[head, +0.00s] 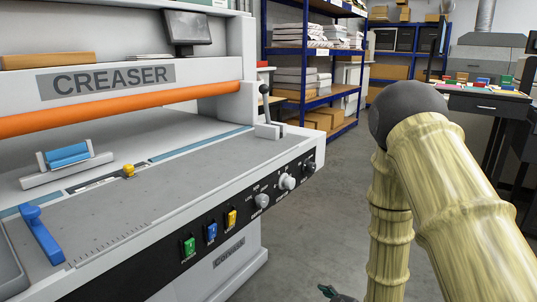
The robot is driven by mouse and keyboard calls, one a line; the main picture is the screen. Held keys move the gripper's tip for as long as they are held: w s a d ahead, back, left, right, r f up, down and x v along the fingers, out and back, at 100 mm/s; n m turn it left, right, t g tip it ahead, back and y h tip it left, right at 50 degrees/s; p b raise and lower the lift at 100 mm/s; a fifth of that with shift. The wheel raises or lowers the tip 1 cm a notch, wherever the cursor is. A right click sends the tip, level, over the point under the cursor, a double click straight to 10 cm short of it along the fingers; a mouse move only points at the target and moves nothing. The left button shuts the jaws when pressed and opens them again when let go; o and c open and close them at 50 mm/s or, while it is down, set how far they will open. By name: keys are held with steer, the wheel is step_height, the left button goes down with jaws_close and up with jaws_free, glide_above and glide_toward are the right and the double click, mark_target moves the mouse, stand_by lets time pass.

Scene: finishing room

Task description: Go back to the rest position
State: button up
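My arm, pale yellow and ringed like bamboo with a dark grey elbow, is folded up at the right of the head view. A small dark tip at the bottom edge, left of the arm, appears to be part of my gripper (338,294). The rest of it is cut off by the frame, so its opening and anything in it are hidden. It is low, over the floor side of the creaser (205,85), apart from the machine's front panel.
The creaser's grey bed (150,205) fills the left, with knobs and coloured switches along its front. Blue shelving (310,60) with paper stacks and boxes stands behind. A dark table (480,103) with coloured items is at the back right. Grey floor (335,175) is open between.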

steer(key=s+d+f+m+g+h, duration=0.2)
steer(key=s+f+m+g, duration=0.15)
steer(key=s+f, duration=0.5)
steer(key=s+d+f+m+g+h, duration=0.2)
steer(key=s+d+f+m, duration=0.15)
steer(key=s+f, duration=0.55)
steer(key=s+d+f+m+g+h, duration=0.1)
steer(key=s+f+m+g, duration=0.1)
steer(key=s, duration=0.8)
steer(key=s+d+f+m+g+h, duration=0.1)
steer(key=s+f+m+g, duration=0.15)
steer(key=s, duration=0.75)
step_height(320, 180, up, 24)
steer(key=p, duration=2.3)
steer(key=shift+p, duration=0.3)
steer(key=shift+w+a+f, duration=0.1)
